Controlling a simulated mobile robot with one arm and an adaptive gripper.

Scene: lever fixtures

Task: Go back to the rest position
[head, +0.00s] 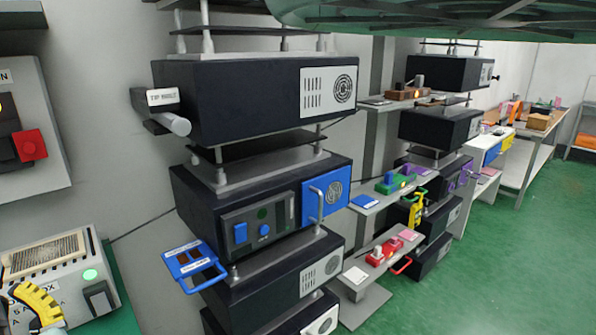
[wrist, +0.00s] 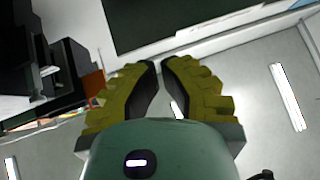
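My gripper (wrist: 160,65) shows in the wrist view, with two ridged yellow fingers with dark inner pads. The fingertips come nearly together, with a thin gap, and the bowed space between the fingers holds nothing. It points towards a pale wall or ceiling with a dark panel (wrist: 180,22), touching nothing that I can see.
A stack of dark modules (head: 250,100) stands in the middle of the head view, with a blue bracket (head: 192,262) jutting out. A control box (head: 62,275) is at lower left, a red switch (head: 28,145) above. Green floor (head: 510,250) at right is clear.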

